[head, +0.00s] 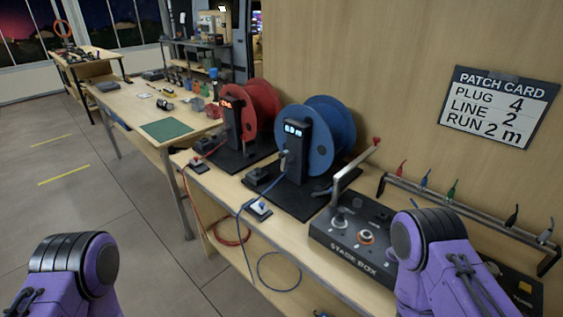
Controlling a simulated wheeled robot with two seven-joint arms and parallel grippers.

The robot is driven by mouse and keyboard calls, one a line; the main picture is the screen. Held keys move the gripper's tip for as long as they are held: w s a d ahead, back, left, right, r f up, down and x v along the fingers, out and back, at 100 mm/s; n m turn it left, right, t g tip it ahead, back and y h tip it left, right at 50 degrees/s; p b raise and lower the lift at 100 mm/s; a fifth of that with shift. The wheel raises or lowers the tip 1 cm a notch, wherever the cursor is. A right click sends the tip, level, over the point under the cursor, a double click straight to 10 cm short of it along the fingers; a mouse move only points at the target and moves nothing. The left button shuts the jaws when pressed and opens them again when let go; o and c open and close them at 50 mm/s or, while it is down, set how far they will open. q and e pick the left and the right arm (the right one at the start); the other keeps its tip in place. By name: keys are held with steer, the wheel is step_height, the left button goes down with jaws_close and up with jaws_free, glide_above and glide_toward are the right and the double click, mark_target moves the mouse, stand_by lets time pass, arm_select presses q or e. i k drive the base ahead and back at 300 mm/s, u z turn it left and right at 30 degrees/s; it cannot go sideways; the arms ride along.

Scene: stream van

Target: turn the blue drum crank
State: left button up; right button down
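The blue drum (329,128) stands on a black base against the wooden wall, with a black post (294,150) bearing a lit display in front of it. Its digits are too small to read surely. A blue cable (243,225) runs from the post over the table's front edge. I cannot make out the blue drum's crank clearly. A pale lever (354,168) with a red tip rises between the drum's base and the stage box; I cannot tell which it belongs to. Only purple links of my two arms show, at the lower left and lower right. Both grippers are out of view.
A red drum (262,103) stands left of the blue one. The black stage box (343,243) is at the right, partly hidden by my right arm. A patch card (500,105) reads plug 4, line 2, run 2 m. Colored plugs hang on a rail (440,200).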

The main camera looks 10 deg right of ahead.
mark_target(286, 161)
steer(key=z, duration=1.6)
steer(key=k, duration=1.05)
steer(key=u, duration=1.5)
steer(key=i, duration=0.5)
steer(key=z, duration=0.05)
